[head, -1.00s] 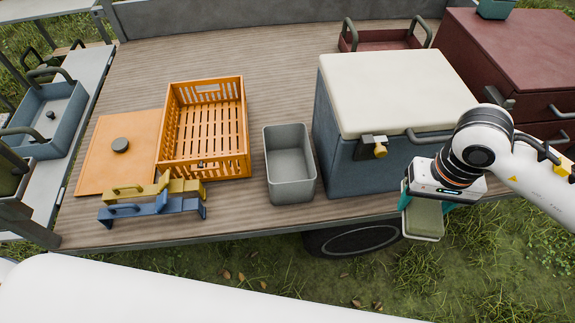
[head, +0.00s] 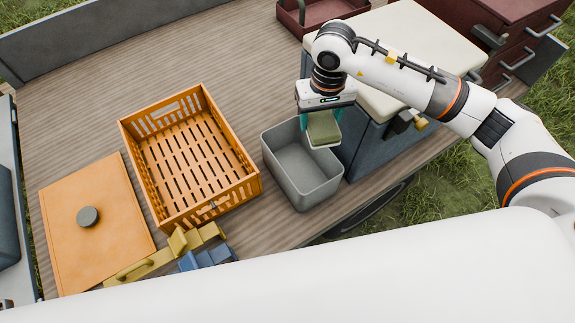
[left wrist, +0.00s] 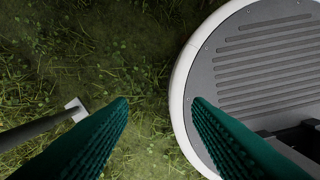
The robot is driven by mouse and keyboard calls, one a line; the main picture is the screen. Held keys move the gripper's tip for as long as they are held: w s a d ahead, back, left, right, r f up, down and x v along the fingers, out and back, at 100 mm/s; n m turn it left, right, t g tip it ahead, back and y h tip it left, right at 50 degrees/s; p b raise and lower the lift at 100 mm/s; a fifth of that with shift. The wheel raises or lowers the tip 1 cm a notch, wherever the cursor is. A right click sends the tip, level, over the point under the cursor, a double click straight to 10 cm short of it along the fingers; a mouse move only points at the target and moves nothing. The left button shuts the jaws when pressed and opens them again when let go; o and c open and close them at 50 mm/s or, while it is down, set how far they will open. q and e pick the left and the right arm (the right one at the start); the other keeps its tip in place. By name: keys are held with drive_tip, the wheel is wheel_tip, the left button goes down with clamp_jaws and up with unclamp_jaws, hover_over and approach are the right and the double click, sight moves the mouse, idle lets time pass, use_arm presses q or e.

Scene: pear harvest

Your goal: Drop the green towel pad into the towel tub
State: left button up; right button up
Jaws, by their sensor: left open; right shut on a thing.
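The green towel pad (head: 323,128) is in my right gripper (head: 321,118), which is shut on it. The pad hangs at the right rim of the grey towel tub (head: 301,176), beside the cooler. The tub stands open on the wooden deck, and its visible inside looks empty. In the head view the pad overlaps the tub's right back corner; I cannot tell whether it is above the opening or just beyond the rim. My left gripper (left wrist: 160,102) shows in the left wrist view, open and empty over grass and part of my base.
An orange slotted crate (head: 190,205) stands left of the tub. The blue cooler (head: 372,150) with its cream lid (head: 425,45) stands close on the right. An orange board (head: 95,245) with a dark knob and yellow (head: 150,265) and blue (head: 207,256) handled tools lie at the front left.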

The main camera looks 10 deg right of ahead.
drive_tip(key=f, duration=0.1)
drive_tip(key=w+f, duration=0.2)
drive_tip(key=shift+w+a+f+b, duration=0.15)
drive_tip(key=shift+a+f+b, duration=0.15)
drive_tip(key=shift+a+b, duration=0.05)
wheel_tip(320, 180, down, 9)
drive_tip(key=w+b, duration=0.2)
drive_tip(key=b, duration=0.1)
use_arm(q)
drive_tip(key=d+f, duration=0.1)
drive_tip(key=f, duration=0.1)
drive_tip(key=s+d+f, duration=0.1)
drive_tip(key=d+f, duration=0.1)
drive_tip(key=shift+s+d+f, duration=0.1)
drive_tip(key=shift+d+f, duration=0.05)
drive_tip(key=shift+f, duration=0.15)
use_arm(e)
drive_tip(key=o, duration=1)
drive_tip(key=shift+d, duration=0.1)
drive_tip(key=shift+o, duration=0.2)
drive_tip(key=shift+r, duration=0.1)
use_arm(q)
drive_tip(key=shift+a+f+b, duration=0.2)
drive_tip(key=shift+f+b, duration=0.65)
drive_tip(key=shift+b, duration=0.05)
use_arm(e)
wheel_tip(320, 180, up, 12)
drive_tip(key=shift+f, duration=0.1)
